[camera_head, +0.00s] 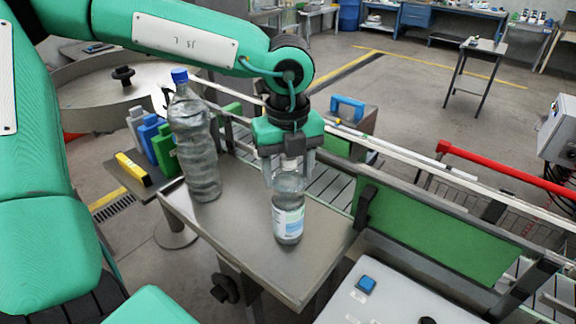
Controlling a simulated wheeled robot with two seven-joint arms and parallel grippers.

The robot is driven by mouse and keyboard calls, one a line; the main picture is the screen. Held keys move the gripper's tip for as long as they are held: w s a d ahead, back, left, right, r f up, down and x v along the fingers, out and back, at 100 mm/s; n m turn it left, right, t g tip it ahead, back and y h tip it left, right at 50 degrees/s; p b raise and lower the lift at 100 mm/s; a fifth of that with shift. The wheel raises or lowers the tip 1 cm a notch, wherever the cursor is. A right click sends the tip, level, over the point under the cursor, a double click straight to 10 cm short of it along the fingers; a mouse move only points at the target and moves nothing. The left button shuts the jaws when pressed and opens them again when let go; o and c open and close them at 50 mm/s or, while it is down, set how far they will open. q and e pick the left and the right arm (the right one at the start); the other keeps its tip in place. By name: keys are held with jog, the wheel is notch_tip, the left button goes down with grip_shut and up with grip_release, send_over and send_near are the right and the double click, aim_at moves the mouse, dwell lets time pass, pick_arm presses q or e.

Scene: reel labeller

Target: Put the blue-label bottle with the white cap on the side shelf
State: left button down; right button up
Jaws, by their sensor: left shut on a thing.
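The blue-label bottle (289,222) is clear plastic with a blue and white label and hangs or stands upright over the steel shelf (240,228). I cannot tell whether its base touches the surface. My left gripper (288,176) points down and is shut on the bottle's upper part. Its fingers cover the neck, and the cap shows only as a greyish patch between them. A larger clear bottle with a blue cap (195,145) stands upright on the same shelf, to the left and apart from the held one. My right gripper is out of view.
Blue, green and grey blocks (150,135) and a yellow-black item (133,170) sit left of the shelf. A rail and conveyor run behind it. A green panel (440,228) and a white box with a blue button (366,284) are at right. The shelf's front is clear.

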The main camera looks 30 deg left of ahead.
pick_arm(q)
jog(key=shift+c, duration=2.3)
grip_release()
jog(key=shift+s, duration=0.1)
